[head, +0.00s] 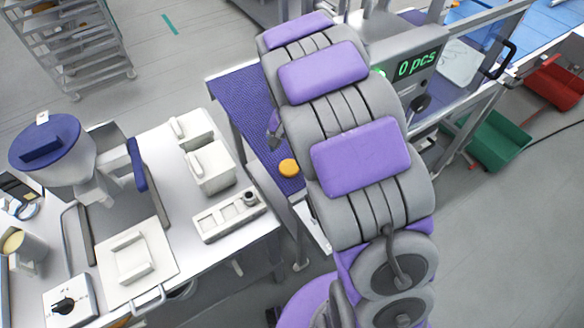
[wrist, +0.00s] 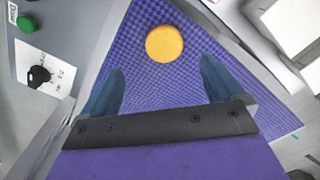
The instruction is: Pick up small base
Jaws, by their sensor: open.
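The small base is an orange-yellow round disc (head: 289,168) lying flat on a purple checkered belt (head: 240,98). In the wrist view the disc (wrist: 164,44) shows at the top centre, beyond the fingertips and between their lines. My gripper (wrist: 161,68) is open and empty, with one dark blue finger on each side. It is apart from the disc; its exact height above the belt is hard to judge. In the head view my arm covers most of the gripper, and only a dark part shows beside the arm above the belt.
A white work table (head: 195,240) with a blue-lidded machine (head: 45,145) and white boxes stands left of the belt. A display (head: 415,65) reading "0 pcs" is on the right. Green (head: 498,140) and red (head: 553,84) bins lie further right. A tray rack (head: 75,50) stands at the back left.

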